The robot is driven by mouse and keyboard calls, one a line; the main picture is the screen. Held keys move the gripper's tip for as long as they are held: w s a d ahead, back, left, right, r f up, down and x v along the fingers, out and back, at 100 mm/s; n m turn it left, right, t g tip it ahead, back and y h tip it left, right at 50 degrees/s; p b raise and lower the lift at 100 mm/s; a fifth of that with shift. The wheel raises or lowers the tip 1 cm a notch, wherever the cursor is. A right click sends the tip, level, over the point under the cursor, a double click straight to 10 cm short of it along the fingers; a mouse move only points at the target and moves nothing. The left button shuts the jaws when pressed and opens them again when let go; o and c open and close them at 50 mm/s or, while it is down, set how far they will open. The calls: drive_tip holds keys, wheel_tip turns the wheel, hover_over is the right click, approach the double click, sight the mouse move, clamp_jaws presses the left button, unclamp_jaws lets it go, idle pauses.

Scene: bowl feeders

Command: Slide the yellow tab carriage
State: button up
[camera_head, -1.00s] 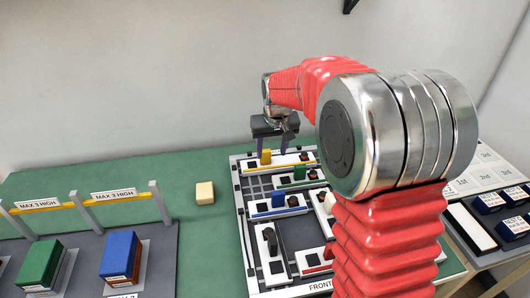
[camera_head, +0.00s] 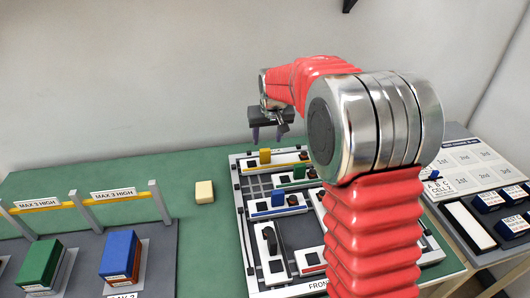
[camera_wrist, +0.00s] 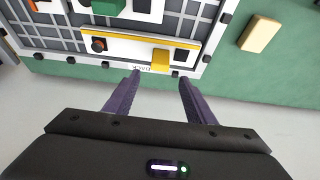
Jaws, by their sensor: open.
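The yellow tab carriage (camera_head: 265,155) sits on a white rail with a yellow stripe at the back of the framed slide board (camera_head: 241,206). In the wrist view the yellow tab (camera_wrist: 161,60) lies near the right part of its rail, beside the board's back edge. My gripper (camera_head: 267,136) is open and empty, above and behind the yellow rail. In the wrist view its two purple fingers (camera_wrist: 160,76) point toward the board edge, apart from the tab.
Green (camera_head: 299,172) and blue (camera_head: 278,199) tab carriages sit on nearby rails. A cream block (camera_head: 204,192) lies on the green table left of the board. Lane posts with green (camera_head: 38,264) and blue (camera_head: 120,254) boxes stand farther left. My arm hides the board's right part.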

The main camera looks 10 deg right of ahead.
sight(265, 150)
drive_tip(key=x, duration=1)
drive_tip(key=shift+w+f, duration=0.1)
drive_tip(key=shift+f, duration=0.2)
drive_tip(key=shift+c, duration=0.5)
clamp_jaws()
